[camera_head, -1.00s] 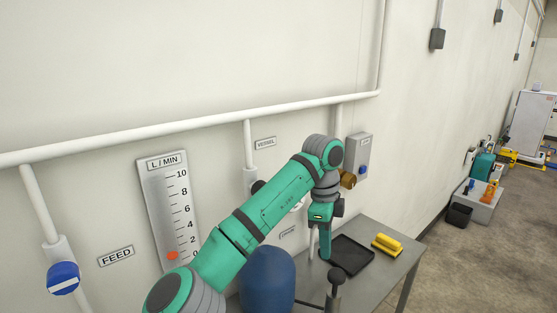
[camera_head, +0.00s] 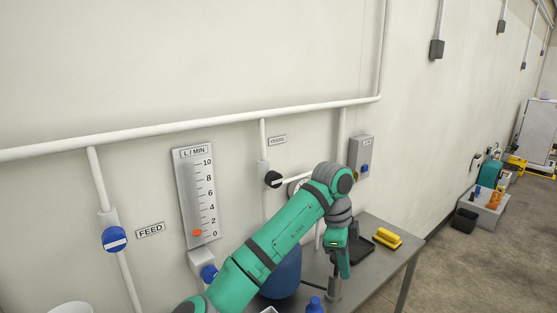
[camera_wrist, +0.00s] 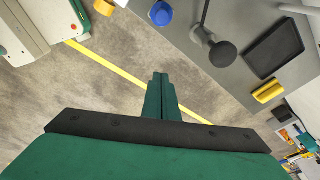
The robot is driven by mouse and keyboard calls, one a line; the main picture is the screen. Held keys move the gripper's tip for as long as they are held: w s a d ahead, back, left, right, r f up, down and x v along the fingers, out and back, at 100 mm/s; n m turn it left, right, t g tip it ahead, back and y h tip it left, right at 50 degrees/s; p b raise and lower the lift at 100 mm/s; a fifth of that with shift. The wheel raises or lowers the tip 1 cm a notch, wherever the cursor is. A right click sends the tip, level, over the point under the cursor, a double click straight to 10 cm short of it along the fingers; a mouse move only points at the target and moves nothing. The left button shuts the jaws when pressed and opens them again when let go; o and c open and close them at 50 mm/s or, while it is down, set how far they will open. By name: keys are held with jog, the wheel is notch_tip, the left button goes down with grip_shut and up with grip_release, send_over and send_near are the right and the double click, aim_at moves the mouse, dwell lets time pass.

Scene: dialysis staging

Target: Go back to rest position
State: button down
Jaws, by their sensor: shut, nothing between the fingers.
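My gripper (camera_wrist: 160,80) is shut and empty in the wrist view, its fingers together over bare floor beside the table. In the head view my green arm reaches across the picture, and my gripper (camera_head: 344,268) hangs downward at the front of the grey table (camera_head: 385,275). It covers part of the black tray (camera_head: 364,249) there.
The table holds a yellow brush-like block (camera_head: 387,238), a blue vessel (camera_head: 285,275) and a black-knobbed lever (camera_wrist: 222,53). A gauge (camera_head: 197,190) and a blue FEED valve (camera_head: 115,239) are on the wall.

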jog(key=s+d+f+n+t+h, duration=0.3)
jog(key=d+f+n+h, duration=0.35)
jog(key=d+f, duration=0.95)
jog(key=s+a+f+n+t+h, duration=0.1)
jog(key=s+f+n+t+h, duration=0.2)
jog(key=s+f+n+t, duration=0.4)
jog(key=s+a+f+n+t+y, duration=0.2)
jog(key=s+a+f+n+y, duration=0.25)
jog(key=s+a, duration=0.45)
jog(key=s+a+f+n+t+y, duration=0.25)
jog(key=s+a+f+n, duration=0.25)
jog(key=s+a, duration=0.35)
jog(key=s+a+r+y, duration=0.2)
jog(key=s+a+r, duration=0.2)
jog(key=s+a, duration=0.3)
jog(key=s+a+r+t+y, duration=0.1)
jog(key=s+a+r+y, duration=0.2)
jog(key=s+a, duration=0.4)
jog(key=s+r, duration=0.1)
jog(key=s, duration=0.4)
jog(key=shift+s+a+r+m, duration=0.15)
jog(key=shift+s+a+m, duration=0.1)
jog(key=shift+m, duration=0.05)
